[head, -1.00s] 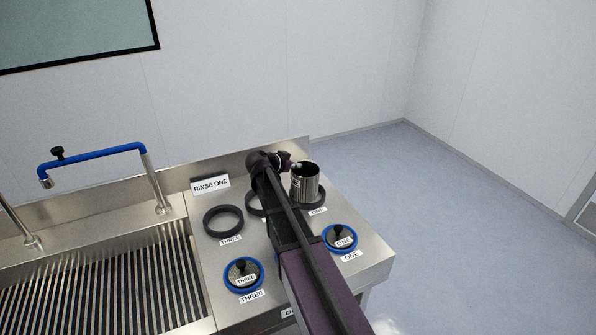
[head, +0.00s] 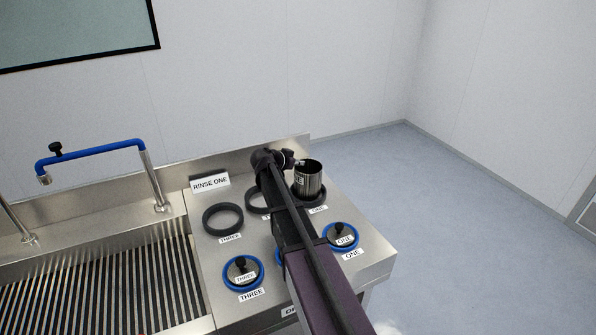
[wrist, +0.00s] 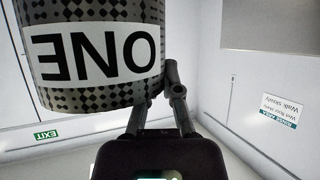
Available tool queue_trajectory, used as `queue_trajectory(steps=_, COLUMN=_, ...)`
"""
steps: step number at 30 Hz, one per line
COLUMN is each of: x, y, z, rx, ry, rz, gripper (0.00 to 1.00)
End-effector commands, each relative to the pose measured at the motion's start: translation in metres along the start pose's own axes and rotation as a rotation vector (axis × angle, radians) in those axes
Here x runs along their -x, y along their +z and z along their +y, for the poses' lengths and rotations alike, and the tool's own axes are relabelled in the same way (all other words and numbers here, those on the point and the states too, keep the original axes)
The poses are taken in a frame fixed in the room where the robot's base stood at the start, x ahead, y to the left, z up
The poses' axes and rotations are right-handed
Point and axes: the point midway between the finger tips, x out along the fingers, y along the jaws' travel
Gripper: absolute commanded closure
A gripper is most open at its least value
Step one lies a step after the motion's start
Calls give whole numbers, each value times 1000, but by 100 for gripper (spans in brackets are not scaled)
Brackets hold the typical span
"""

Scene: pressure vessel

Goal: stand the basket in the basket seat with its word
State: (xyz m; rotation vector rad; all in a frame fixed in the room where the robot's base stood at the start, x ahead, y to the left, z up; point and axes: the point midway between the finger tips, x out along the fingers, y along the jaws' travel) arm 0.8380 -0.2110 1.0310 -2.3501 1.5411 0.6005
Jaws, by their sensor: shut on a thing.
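The basket (head: 309,182) is a dark, perforated metal cylinder, upright at the back right of the steel counter in the head view. In the wrist view the basket (wrist: 95,50) fills the upper left, its white label reading ONE upside down. My gripper (wrist: 168,80) is shut on the basket's side; in the head view my arm partly hides the grip. The black ring seat (head: 322,201) behind the ONE label (head: 318,210) lies around or just under the basket's lower end. I cannot tell whether the basket rests in it.
Another ring seat, marked THREE (head: 222,219), is empty; a middle ring (head: 254,201) is partly behind my arm. Blue-rimmed lids THREE (head: 241,272) and ONE (head: 341,236) lie in front. A RINSE ONE sign (head: 210,183), blue tap (head: 95,149) and slatted sink (head: 110,285) are left.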

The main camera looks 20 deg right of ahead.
Motion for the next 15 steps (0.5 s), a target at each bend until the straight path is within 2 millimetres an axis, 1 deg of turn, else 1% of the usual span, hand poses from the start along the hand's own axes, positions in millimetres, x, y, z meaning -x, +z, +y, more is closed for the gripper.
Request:
queue_trajectory(steps=1, x=-4, y=8, z=0, rx=1, ry=0, rz=1, gripper=100)
queue_trajectory(steps=5, x=-8, y=14, z=0, rx=0, ry=0, rz=1, gripper=100)
queue_trajectory(steps=15, x=-9, y=15, z=0, rx=0, ry=1, rz=1, gripper=100)
